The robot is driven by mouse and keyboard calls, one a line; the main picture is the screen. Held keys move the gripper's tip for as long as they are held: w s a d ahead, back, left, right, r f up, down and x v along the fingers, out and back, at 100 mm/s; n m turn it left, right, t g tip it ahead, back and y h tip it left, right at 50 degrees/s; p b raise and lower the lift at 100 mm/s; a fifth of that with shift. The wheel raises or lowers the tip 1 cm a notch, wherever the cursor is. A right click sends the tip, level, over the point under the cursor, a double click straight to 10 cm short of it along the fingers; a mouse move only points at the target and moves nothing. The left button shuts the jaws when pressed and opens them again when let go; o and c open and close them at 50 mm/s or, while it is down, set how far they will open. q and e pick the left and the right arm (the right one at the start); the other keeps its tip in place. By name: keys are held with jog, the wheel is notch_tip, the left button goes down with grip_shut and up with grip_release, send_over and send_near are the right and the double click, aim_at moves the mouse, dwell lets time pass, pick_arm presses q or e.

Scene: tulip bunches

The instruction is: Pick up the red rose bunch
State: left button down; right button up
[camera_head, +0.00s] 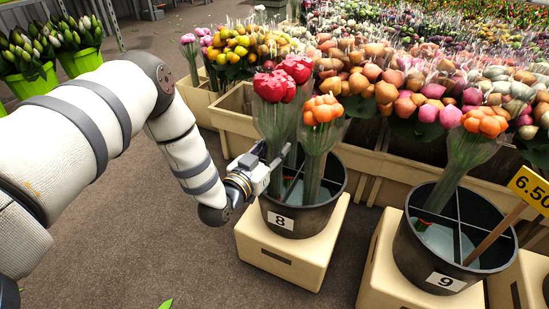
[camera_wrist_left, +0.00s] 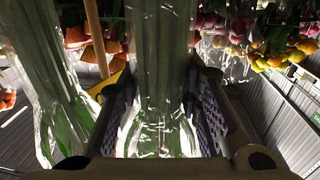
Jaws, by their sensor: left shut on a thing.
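The red rose bunch (camera_head: 274,87) stands upright, wrapped in clear film, over the left part of the black bucket marked 8 (camera_head: 276,221). My left gripper (camera_head: 270,160) reaches in from the left and is shut on its stems. In the left wrist view the wrapped stems (camera_wrist_left: 162,75) run between the two dark finger pads (camera_wrist_left: 165,115). Whether the stem ends touch the bucket's bottom is hidden. An orange bunch (camera_head: 321,112) stands close to the right in the same bucket. My right gripper is not in view.
Bucket 8 stands on a cream crate (camera_head: 290,262). To the right, bucket 9 (camera_head: 404,243) holds another orange bunch (camera_head: 484,122), with a yellow price sign (camera_head: 531,189) beside it. Crates of dense flowers (camera_head: 400,80) fill the back. The grey floor (camera_head: 150,250) at left is mostly clear.

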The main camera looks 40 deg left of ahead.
aim_at(275, 80)
pick_arm(q)
notch_tip(275, 80, up, 18)
jog(key=p, duration=0.7)
jog(key=shift+p, duration=0.3)
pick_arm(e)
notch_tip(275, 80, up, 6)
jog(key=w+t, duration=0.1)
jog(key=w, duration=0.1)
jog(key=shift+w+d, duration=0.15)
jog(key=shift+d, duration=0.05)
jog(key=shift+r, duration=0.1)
